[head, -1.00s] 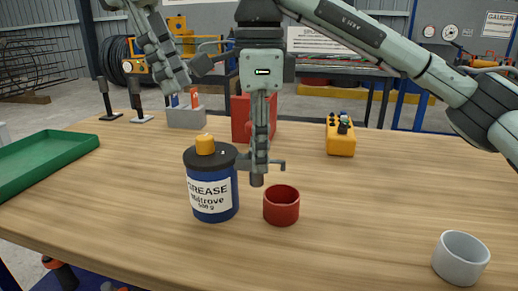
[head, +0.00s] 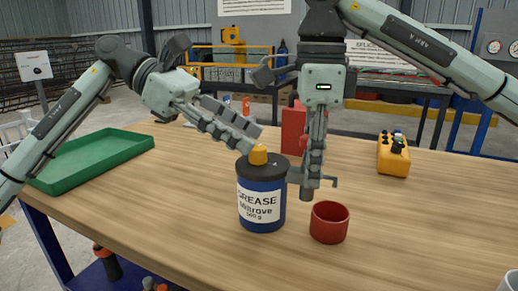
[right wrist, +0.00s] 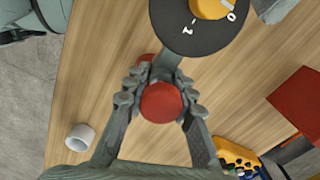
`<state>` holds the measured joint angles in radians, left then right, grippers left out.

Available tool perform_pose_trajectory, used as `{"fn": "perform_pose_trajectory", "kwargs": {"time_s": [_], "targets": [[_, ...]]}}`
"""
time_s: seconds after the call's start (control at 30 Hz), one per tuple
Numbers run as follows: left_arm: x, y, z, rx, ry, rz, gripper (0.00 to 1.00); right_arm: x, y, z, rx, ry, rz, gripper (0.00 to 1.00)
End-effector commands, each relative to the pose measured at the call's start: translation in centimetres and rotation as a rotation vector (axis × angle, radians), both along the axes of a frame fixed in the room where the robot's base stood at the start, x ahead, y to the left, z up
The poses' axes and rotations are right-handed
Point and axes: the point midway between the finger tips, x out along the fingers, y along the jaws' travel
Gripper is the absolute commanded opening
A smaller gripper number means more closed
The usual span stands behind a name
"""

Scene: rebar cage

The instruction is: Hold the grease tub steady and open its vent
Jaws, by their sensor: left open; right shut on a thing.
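The grease tub (head: 262,207) is a blue can with a white label and dark lid, upright on the table. An orange knob (head: 257,155) sits on its lid; in the right wrist view the knob (right wrist: 210,6) is beside white digits. My left gripper (head: 250,141) is open, its fingers slanting down close to the knob; contact is unclear. My right gripper (head: 309,180) points down just right of the tub. It is shut on a red-topped thing (right wrist: 160,102), with grey parts sticking out below the fingers. Whether these touch the tub is unclear.
A red cup (head: 330,224) stands just right of the tub. A green tray (head: 95,160) lies at the left, a yellow control box (head: 393,156) at the back right. A red block (head: 293,131) stands behind my right gripper. A white cup (right wrist: 80,137) is at the near right.

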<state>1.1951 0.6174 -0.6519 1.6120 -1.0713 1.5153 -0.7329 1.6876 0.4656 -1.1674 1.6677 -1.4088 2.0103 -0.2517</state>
Motion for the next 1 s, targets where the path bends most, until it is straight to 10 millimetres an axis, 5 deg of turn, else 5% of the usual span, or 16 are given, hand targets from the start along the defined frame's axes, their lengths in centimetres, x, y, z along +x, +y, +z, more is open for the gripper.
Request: {"fn": "perform_pose_trajectory", "kwargs": {"time_s": [0.3,0.6,0.8,1.0], "targets": [[-1.3,4.5,-2.5,-0.337,0.040,0.235,0.45,0.0,0.0,0.0,0.001,-0.001,-0.001,0.00],[-2.8,8.2,-3.1,-0.480,0.024,0.422,0.45,0.0,0.0,0.0,0.001,0.000,0.000,0.00],[-3.0,8.6,-3.0,-0.504,0.014,0.459,0.45,0.0,0.0,0.0,0.001,0.000,0.000,0.00],[-2.4,6.0,-2.8,-0.507,0.012,0.456,0.45,0.0,0.0,0.0,0.002,0.000,0.000,0.00]]}}
